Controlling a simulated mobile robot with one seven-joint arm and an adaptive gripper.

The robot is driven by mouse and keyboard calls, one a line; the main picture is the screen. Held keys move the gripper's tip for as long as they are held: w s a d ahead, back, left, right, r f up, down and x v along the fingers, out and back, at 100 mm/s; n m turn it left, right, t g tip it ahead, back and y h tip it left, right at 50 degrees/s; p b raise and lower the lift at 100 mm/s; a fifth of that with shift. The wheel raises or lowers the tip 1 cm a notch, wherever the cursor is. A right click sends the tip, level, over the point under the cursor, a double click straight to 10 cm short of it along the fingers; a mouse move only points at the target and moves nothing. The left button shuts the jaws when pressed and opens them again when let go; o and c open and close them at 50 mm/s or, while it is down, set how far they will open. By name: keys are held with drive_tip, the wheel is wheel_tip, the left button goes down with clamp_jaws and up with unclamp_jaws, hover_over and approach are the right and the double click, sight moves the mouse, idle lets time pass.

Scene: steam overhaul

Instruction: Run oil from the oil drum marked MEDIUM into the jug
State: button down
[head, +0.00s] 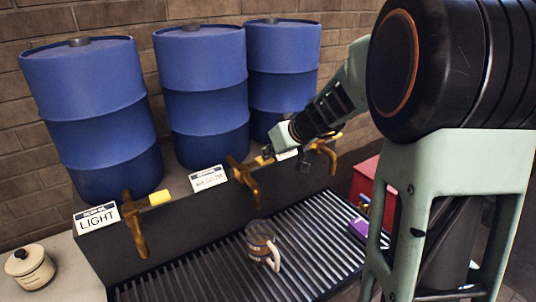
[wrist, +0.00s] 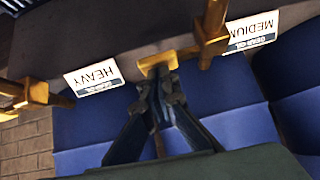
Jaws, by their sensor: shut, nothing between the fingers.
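The blue MEDIUM drum (head: 203,95) stands in the middle of the row. Its brass tap (head: 240,178) shows at the right in the wrist view (wrist: 208,45), beside the upside-down MEDIUM label (wrist: 252,31). The tap's yellow lever (wrist: 158,61) points sideways toward the HEAVY side. My gripper (head: 268,153) is shut and empty, its fingertips (wrist: 160,82) right at the lever's end; I cannot tell if they touch. The jug (head: 261,241), with a pale handle, stands upright on the slatted grate, roughly below the middle tap. No oil stream is visible.
The LIGHT drum (head: 92,110) and its tap (head: 133,225) are at the left. The HEAVY tap (wrist: 30,95) is on the other side. A cream pot (head: 29,267) stands front left; a purple object (head: 358,229) lies at the right of the grate (head: 185,284). A red box (head: 367,180) is beyond.

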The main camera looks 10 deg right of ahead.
sight(272, 160)
drive_tip(key=shift+w+d+f+m+g+y+b, duration=0.2)
drive_tip(key=shift+f+y+b, duration=0.25)
drive_tip(key=shift+b, duration=0.8)
drive_tip(key=shift+s+d+f+m+g+y+b, duration=0.15)
drive_tip(key=shift+f+m+y+b, duration=0.3)
drive_tip(key=shift+b, duration=0.8)
drive_tip(key=shift+w+d+f+m+g+y+b, duration=0.15)
drive_tip(key=shift+f+y+b, duration=0.3)
drive_tip(key=shift+b, duration=0.8)
drive_tip(key=shift+r+p, duration=0.15)
drive_tip(key=shift+p, duration=0.2)
drive_tip(key=shift+s+a, duration=0.1)
drive_tip(key=shift+r, duration=0.85)
drive_tip(key=shift+r+p, duration=0.55)
drive_tip(key=shift+r, duration=0.05)
wheel_tip(272, 160, up, 3)
drive_tip(key=shift+f+p, duration=0.1)
drive_tip(key=shift+p, duration=0.6)
drive_tip(key=a+v, duration=0.1)
drive_tip(key=v, duration=0.9)
drive_tip(key=shift+s+r, duration=0.2)
drive_tip(key=shift+r, duration=0.05)
